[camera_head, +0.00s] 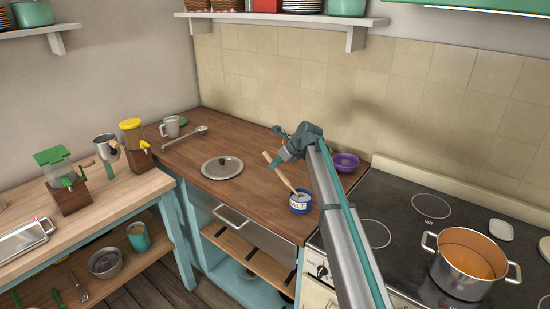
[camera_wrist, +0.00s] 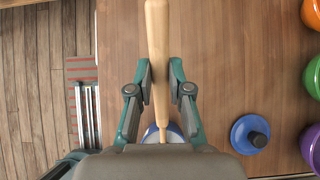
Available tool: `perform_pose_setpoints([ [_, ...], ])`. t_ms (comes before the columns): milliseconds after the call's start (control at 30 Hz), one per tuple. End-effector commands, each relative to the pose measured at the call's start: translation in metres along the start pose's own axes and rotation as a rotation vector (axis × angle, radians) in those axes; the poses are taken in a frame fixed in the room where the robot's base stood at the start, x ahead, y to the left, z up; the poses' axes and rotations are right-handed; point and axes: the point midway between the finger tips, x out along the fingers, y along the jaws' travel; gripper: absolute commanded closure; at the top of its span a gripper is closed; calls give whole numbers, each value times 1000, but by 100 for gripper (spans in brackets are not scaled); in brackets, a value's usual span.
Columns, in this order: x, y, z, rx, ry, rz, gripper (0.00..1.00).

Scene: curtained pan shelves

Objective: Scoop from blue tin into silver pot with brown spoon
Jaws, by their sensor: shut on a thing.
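My gripper (camera_wrist: 158,85) is shut on the light brown wooden handle of the brown spoon (camera_wrist: 157,35); the spoon also shows in the head view (camera_head: 281,173), tilted, with its lower end at the blue tin. The blue tin (camera_head: 300,207), marked as salt, stands on the wooden counter near its front edge. In the wrist view the tin is mostly hidden beneath my gripper. The spoon's bowl is hidden, and I cannot tell how deep it is. The silver pot (camera_head: 464,283) stands on the stove at the right with orange-brown contents.
A silver lid (camera_head: 222,167) and a ladle (camera_head: 190,134) lie on the wooden counter (camera_head: 185,158). A purple bowl (camera_head: 345,161) stands behind my arm. The wrist view shows a blue lid (camera_wrist: 250,134) and coloured bowls at the right. The black stove top (camera_head: 400,212) has clear room left of the pot.

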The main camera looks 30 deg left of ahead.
Motion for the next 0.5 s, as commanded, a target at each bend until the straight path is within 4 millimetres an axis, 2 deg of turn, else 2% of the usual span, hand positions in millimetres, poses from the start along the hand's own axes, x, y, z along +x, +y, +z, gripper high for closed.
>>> perform_pose_setpoints([
  [33,-13,-1,13,-2,-3,-2,100],
  [400,-47,0,45,-2,-2,-2,100],
  [433,-48,0,48,-2,3,-1,100],
  [500,-35,-1,52,-4,72,2,100],
])
